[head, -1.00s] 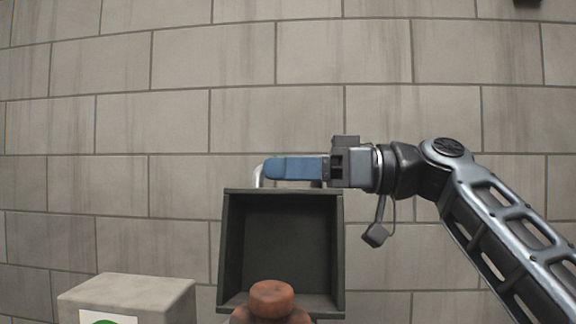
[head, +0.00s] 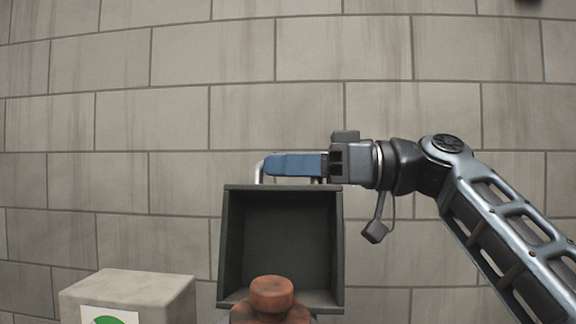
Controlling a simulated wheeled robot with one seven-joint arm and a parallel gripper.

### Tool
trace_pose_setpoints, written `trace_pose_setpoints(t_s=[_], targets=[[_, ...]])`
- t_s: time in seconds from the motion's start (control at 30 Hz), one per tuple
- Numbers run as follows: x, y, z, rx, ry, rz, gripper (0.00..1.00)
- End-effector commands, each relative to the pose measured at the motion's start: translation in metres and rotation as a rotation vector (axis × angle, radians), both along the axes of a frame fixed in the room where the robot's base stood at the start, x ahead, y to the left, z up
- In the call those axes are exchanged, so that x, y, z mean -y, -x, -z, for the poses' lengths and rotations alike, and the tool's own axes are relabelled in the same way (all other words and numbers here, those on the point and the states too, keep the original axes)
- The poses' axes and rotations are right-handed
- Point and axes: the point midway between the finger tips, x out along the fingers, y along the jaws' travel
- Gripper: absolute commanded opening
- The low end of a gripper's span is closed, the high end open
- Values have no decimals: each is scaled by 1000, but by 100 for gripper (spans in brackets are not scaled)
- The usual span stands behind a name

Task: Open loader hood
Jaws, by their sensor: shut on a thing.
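The loader hood (head: 334,245) is a dark grey box-shaped cover in the middle of the head view. It stands raised, with its hollow inside facing me. A pale metal handle (head: 259,172) runs along its top edge. My gripper (head: 285,165), with blue fingers, is shut on this handle, coming in from the right. The fingers hide most of the handle's bar. The hood's hinge and whatever lies under it are out of view or hidden.
A reddish-brown round knob-like part (head: 271,294) stands in front of the hood's lower edge. A grey block (head: 130,290) with a white and green label is at the lower left. A block wall (head: 400,60) fills the background.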

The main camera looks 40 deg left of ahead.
Motion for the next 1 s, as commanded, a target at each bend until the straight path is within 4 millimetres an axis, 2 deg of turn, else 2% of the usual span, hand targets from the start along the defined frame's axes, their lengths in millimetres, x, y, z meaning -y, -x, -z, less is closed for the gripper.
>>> trace_pose_setpoints(t_s=[0.13, 0.27, 0.53, 0.9, 0.93, 1.0], targets=[[3, 3, -3, 0, -4, 5, 0], [12, 20, -10, 20, -20, 3, 0], [31, 50, -22, 186, -118, 2, 0], [34, 53, -26, 207, -129, 3, 0], [34, 53, -26, 207, -129, 3, 22], [33, 53, -25, 207, -129, 3, 29]])
